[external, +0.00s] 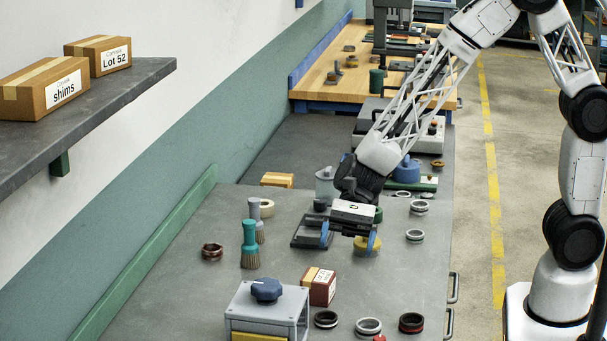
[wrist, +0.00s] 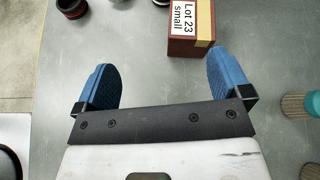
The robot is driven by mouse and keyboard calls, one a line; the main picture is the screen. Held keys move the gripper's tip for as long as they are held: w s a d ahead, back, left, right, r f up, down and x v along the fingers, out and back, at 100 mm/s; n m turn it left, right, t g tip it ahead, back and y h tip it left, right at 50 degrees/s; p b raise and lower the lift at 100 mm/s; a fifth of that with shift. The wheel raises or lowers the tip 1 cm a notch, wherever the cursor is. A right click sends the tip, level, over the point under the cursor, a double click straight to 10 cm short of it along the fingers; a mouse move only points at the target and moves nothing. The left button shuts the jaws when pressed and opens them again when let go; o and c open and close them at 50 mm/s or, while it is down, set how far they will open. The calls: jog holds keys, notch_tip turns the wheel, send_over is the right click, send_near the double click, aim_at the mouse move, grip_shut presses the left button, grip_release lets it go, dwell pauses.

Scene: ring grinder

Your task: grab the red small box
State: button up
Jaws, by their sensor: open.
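The small red box (external: 319,287) stands on the grey bench, with a tan tape band and a white label. In the wrist view the box (wrist: 190,45) shows its label "Lot 23 small" and lies just beyond my right fingertip, off to the right of the middle between the fingers. My gripper (external: 349,238) is above the bench, farther back than the box in the external view. Its two blue fingers (wrist: 160,75) are wide apart with nothing between them.
A grey box with a blue knob (external: 266,290) stands beside the red box. Several rings, such as a steel one (external: 368,326), lie in front. Bare bench lies between.

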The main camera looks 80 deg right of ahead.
aim_at(314, 298)
jog(key=w+f+m, duration=0.1)
jog(key=w+a+f+m, duration=0.1)
jog(key=w+a+f+t+y, duration=0.1)
jog(key=shift+w+f+m, duration=0.2)
jog(key=shift+f+m, duration=0.1)
jog(key=shift+m, duration=0.1)
jog(key=shift+x, duration=1.3)
jog(key=shift+w+x, duration=0.1)
jog(key=shift+x, duration=1.2)
jog(key=shift+w+x, duration=0.15)
jog(key=shift+x, duration=1.1)
jog(key=shift+r, duration=0.2)
jog(key=shift+c, duration=0.2)
jog(key=c, duration=1.1)
jog(key=shift+c, duration=0.2)
